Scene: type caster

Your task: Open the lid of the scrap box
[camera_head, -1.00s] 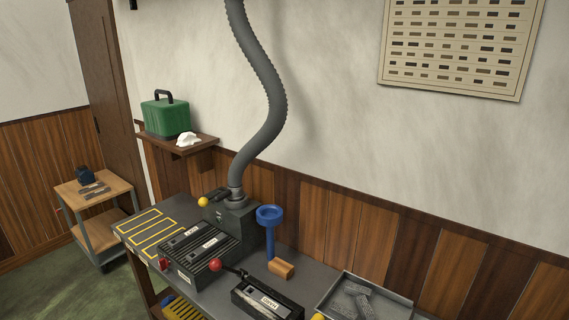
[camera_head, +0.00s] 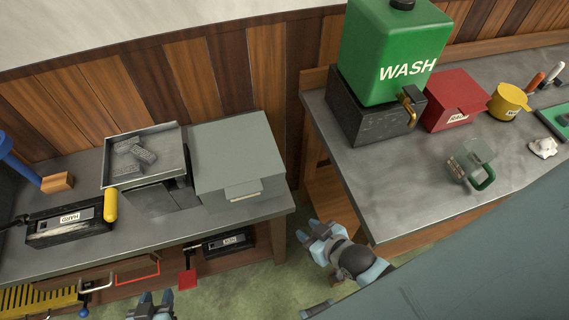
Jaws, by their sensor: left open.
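A grey-green box with a closed flat lid (camera_head: 238,150) stands at the right end of the left workbench. A pale handle or tab (camera_head: 244,190) is on its front edge. No label can be read on it, but it looks like the scrap box. My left gripper (camera_head: 154,298) is open and empty at the bottom edge, low in front of the bench and away from the box. My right gripper (camera_head: 309,231) is by the gap between the two benches, right of and below the box. Its fingertips look apart, with nothing between them.
A metal tray (camera_head: 112,182) with grey bars sits close left of the box.

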